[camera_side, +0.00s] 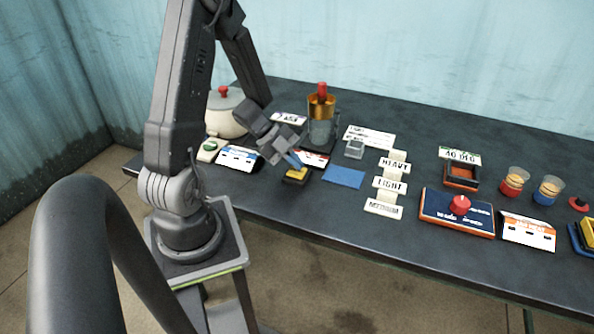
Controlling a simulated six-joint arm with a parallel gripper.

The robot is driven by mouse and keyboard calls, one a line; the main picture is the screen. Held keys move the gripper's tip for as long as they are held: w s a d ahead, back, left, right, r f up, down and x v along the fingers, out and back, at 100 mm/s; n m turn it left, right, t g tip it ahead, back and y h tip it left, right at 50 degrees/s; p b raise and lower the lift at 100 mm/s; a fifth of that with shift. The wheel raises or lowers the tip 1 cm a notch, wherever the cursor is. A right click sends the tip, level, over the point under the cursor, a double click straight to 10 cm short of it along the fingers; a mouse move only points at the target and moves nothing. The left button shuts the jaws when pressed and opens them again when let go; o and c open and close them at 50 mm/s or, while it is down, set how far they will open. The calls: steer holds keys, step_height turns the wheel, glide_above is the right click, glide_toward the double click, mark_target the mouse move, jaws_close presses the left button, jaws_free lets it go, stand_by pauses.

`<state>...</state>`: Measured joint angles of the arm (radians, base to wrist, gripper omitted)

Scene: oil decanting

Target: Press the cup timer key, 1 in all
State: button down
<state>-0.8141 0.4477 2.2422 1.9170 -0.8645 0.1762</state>
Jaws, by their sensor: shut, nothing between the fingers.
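My gripper (293,160) is shut and empty, pointing down over the left half of the dark table. Its tips are close above or at a small black block with a yellow top (295,176); I cannot tell whether they touch. This block may be the cup timer key, but no label on it is readable. A blue flat box with a red knob (460,205) stands farther right, with small white print too fine to read.
A cream pot with a red lid knob (226,115) and a glass jar with amber contents (321,115) stand behind the gripper. A blue pad (344,176) lies just right. White HEAVY and LIGHT labels (390,184) are mid-table. Two small cups (514,182) stand at right.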

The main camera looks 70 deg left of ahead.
mark_target(296, 172)
steer(key=shift+f, duration=0.4)
stand_by(0.4)
stand_by(0.4)
steer(key=shift+r, duration=0.85)
steer(key=shift+r, duration=2.5)
steer(key=shift+w, duration=0.1)
